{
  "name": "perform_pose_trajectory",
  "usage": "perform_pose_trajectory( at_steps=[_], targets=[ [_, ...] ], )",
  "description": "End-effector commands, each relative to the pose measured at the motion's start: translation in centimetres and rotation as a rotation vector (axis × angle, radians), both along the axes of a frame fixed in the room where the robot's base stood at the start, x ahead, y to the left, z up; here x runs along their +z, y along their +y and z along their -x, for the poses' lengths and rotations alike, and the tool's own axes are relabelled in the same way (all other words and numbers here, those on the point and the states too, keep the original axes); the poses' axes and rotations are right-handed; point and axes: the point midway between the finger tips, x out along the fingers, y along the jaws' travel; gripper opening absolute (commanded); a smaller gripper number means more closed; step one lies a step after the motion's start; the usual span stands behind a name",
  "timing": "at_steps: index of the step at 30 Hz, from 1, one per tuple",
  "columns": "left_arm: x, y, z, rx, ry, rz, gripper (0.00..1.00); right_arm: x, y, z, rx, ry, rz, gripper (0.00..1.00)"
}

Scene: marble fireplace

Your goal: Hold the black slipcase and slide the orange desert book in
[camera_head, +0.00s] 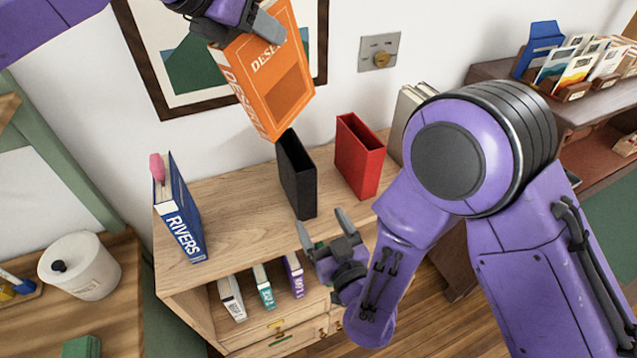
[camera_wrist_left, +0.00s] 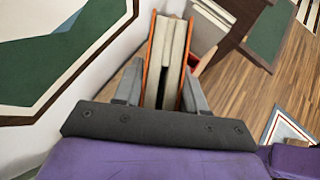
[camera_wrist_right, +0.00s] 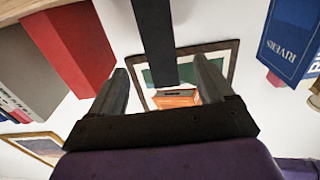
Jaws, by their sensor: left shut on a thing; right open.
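The orange desert book (camera_head: 276,85) hangs tilted in the air, upper left of the black slipcase. My left gripper (camera_head: 240,28) is shut on its upper end; in the left wrist view the book (camera_wrist_left: 153,62) sits edge-on between the fingers. The black slipcase (camera_head: 299,180) stands upright on the wooden shelf top, its open side facing up. My right gripper (camera_head: 325,230) is open and empty just in front of the slipcase, apart from it. In the right wrist view the slipcase (camera_wrist_right: 157,40) lies ahead, between the lines of the two fingers.
A red slipcase (camera_head: 360,160) stands right of the black one, with pale grey books (camera_head: 410,105) beyond. A blue Rivers book (camera_head: 180,215) stands at the left. A framed picture (camera_head: 150,75) hangs behind.

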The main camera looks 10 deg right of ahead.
Motion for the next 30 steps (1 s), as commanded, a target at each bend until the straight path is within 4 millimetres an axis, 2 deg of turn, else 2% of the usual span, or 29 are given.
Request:
perform_pose_trajectory(
  at_steps=[12,16,21,29,30],
  targets=[
    [0.3,0.0,0.0,-0.001,-0.004,0.003,0.0,0.0,2.3,-7.7,-0.003,0.002,-0.002,0.81],
    [0.3,0.0,0.0,-0.001,-0.004,0.003,0.0,-0.1,2.9,-9.6,-0.003,0.002,0.0,0.81],
    [0.3,0.0,0.0,-0.001,-0.005,0.003,0.0,-0.1,3.3,-10.8,-0.002,0.004,0.001,0.81],
    [0.3,0.0,0.0,-0.001,-0.005,0.003,0.0,-0.1,3.4,-11.0,-0.001,0.004,0.002,0.81],
    [0.3,0.0,0.0,-0.001,-0.005,0.003,0.0,-0.1,3.4,-11.0,-0.001,0.004,0.002,0.74]
  ],
)
